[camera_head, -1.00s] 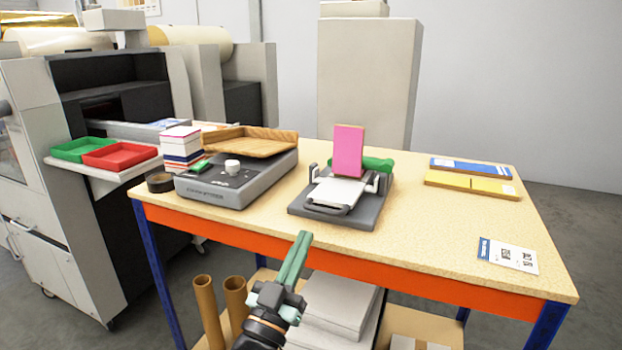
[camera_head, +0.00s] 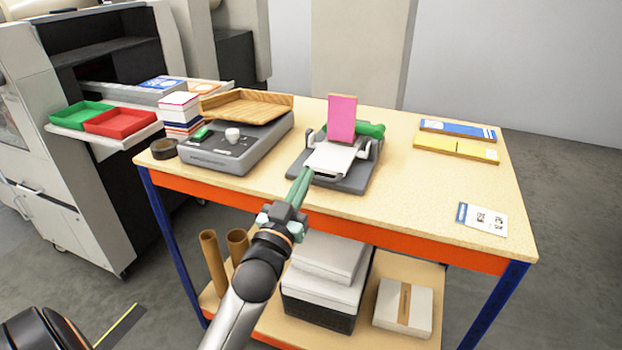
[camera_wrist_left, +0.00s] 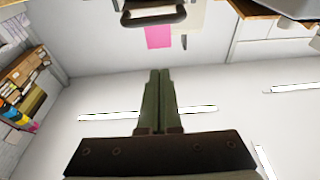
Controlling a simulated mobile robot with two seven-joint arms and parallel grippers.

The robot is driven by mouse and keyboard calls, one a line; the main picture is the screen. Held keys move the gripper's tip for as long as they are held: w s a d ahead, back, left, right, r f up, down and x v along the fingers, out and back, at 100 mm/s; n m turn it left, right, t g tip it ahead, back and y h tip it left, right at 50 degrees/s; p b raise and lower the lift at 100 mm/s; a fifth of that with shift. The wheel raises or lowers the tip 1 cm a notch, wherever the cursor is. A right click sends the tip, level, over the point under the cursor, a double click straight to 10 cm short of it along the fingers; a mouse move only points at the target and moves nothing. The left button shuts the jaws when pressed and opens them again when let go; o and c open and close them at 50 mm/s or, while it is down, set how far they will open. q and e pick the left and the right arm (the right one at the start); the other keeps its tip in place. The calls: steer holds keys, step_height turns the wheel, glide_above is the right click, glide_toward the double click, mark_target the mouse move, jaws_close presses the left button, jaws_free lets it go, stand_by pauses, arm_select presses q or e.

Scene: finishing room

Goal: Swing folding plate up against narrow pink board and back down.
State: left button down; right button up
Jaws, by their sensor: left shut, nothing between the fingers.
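The narrow pink board (camera_head: 342,118) stands upright at the back of a grey device (camera_head: 352,184) on the table; it also shows in the left wrist view (camera_wrist_left: 158,37). The pale folding plate (camera_head: 331,158) lies down in front of the board, with a grey handle bar along its front edge. My left gripper (camera_head: 305,172) is shut and empty, its green fingers pointing at the front left of the device, near the handle bar. In the left wrist view, the shut fingertips (camera_wrist_left: 158,72) are below the handle bar (camera_wrist_left: 152,17). My right gripper is not in view.
A grey machine (camera_head: 235,150) with a wooden tray (camera_head: 245,104) stands left of the device. A stack of cards (camera_head: 180,112) and a tape roll (camera_head: 164,149) are farther left. Yellow and blue boards lie at the back right. The table's front right is mostly clear, except a printed card (camera_head: 482,219).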

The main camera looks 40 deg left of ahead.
arm_select(q)
steer(key=w+f, duration=0.1)
steer(key=w, duration=0.1)
steer(key=w+a+f, duration=0.1)
steer(key=w+f, duration=0.1)
steer(key=shift+b, duration=0.4)
